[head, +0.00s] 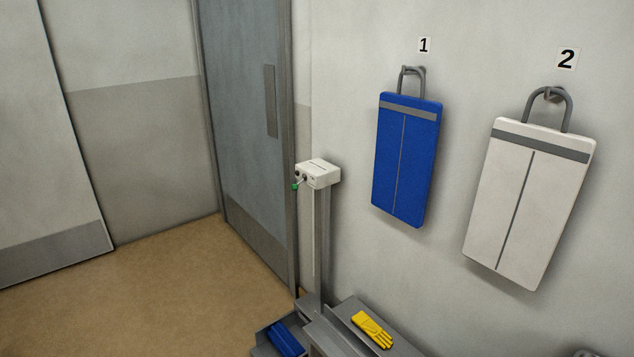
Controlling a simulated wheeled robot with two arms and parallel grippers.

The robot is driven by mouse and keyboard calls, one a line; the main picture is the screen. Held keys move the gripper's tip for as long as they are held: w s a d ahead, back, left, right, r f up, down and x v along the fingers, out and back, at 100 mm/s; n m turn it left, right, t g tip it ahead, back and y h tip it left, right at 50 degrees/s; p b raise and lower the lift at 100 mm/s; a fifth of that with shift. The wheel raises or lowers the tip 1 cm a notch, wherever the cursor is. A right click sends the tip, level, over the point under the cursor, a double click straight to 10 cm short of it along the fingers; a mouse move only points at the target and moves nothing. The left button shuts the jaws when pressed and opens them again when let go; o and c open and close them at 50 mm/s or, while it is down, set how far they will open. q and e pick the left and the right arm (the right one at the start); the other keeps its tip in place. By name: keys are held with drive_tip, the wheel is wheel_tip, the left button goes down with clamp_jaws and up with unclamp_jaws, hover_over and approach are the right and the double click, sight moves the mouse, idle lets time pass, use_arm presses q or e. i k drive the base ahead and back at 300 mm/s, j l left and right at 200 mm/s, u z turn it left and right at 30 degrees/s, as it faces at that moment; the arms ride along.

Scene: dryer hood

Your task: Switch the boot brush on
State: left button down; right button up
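The boot brush stands against the wall near the grey door, low in the head view. Its white control box (318,172) sits on top of a grey post (318,235). A small green part (296,186) and dark spots show on the box's left face; whether they are a switch, and its setting, is too small to tell. Neither of my grippers is in view.
A yellow glove (372,330) lies on a grey bench or step (352,308) right of the post. A blue item (407,158) and a white item (530,200) hang on wall hooks marked 1 and 2. The brown floor (150,300) left of the base is clear.

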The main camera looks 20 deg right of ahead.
sight(295, 186)
drive_tip(key=i+z, duration=0.65)
drive_tip(key=z, duration=0.25)
drive_tip(key=i+j+z, duration=0.1)
drive_tip(key=i+z, duration=0.35)
drive_tip(key=i+j+z, duration=0.2)
drive_tip(key=z, duration=0.2)
